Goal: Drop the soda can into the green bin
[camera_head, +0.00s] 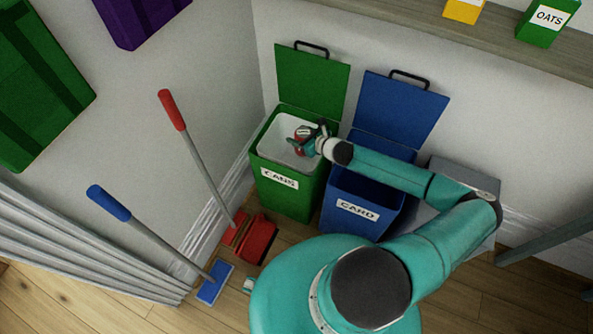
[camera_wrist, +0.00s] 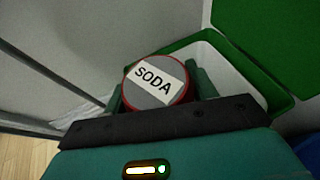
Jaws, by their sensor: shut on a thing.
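The soda can (camera_head: 301,134) is red and small in the head view, over the opening of the green bin. In the wrist view its grey round end with the SODA label (camera_wrist: 156,82) faces the camera. My gripper (camera_head: 308,140) is shut on the can; its two fingers show on either side of the can in the wrist view (camera_wrist: 160,92). The green bin (camera_head: 285,190) is labelled CANS, has a white inside, and its lid (camera_head: 311,83) stands open against the wall. I cannot tell how far the can is above or below the rim.
A blue bin (camera_head: 350,211) labelled CARD stands open right of the green bin. A red-handled broom (camera_head: 195,145), a red dustpan (camera_head: 257,240) and a blue-handled brush (camera_head: 150,238) are at the left. A shelf (camera_head: 440,25) runs along the wall above.

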